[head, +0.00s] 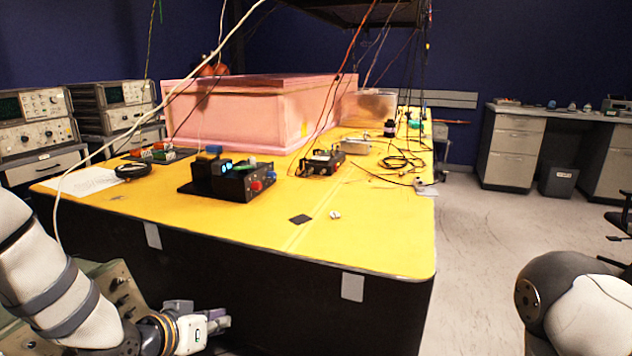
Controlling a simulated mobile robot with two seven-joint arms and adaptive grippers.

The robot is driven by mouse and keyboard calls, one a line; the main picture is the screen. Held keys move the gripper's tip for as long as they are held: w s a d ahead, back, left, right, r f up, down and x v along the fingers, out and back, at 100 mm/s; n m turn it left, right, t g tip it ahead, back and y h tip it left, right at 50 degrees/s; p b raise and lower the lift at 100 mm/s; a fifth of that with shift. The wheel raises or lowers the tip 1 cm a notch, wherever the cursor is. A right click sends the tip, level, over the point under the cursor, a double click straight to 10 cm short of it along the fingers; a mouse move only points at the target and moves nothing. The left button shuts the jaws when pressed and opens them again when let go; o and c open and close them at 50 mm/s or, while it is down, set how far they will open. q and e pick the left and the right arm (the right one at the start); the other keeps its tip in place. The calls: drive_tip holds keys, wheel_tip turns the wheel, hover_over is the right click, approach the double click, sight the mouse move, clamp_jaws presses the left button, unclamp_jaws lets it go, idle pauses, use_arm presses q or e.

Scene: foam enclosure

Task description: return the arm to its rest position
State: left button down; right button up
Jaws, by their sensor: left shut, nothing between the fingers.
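My left arm comes in from the lower left, and its gripper (219,319) is low in front of the dark side of the yellow-topped table (370,235), below the tabletop. The gripper is shut and holds nothing. Its fingers look small and dark against the table side. Part of my right arm shows at the lower right as a white and dark grey link. My right gripper is out of view.
A pink foam enclosure (262,118) stands on the table. Black boxes (228,181) with knobs, a smaller device (322,162) and loose cables (405,162) lie in front. Instrument racks (37,122) stand left. Open floor (480,240) lies right; cables hang overhead.

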use_arm(q)
drive_tip(key=s+f+n+g+y, duration=0.1)
drive_tip(key=s+f+g, duration=0.3)
drive_tip(key=s+f, duration=0.9)
drive_tip(key=s+a+f+g+y, duration=0.1)
drive_tip(key=s+g, duration=0.1)
drive_tip(key=s, duration=0.8)
drive_tip(key=s+a+f+g+y, duration=0.1)
drive_tip(key=s+a+f+g, duration=0.1)
drive_tip(key=s, duration=0.8)
drive_tip(key=s+a+f+n+g+y, duration=0.1)
drive_tip(key=s+g, duration=0.2)
drive_tip(key=s, duration=0.6)
drive_tip(key=shift+s+a+f+g, duration=0.15)
drive_tip(key=shift+s+f+g, duration=0.15)
drive_tip(key=shift+s, duration=0.1)
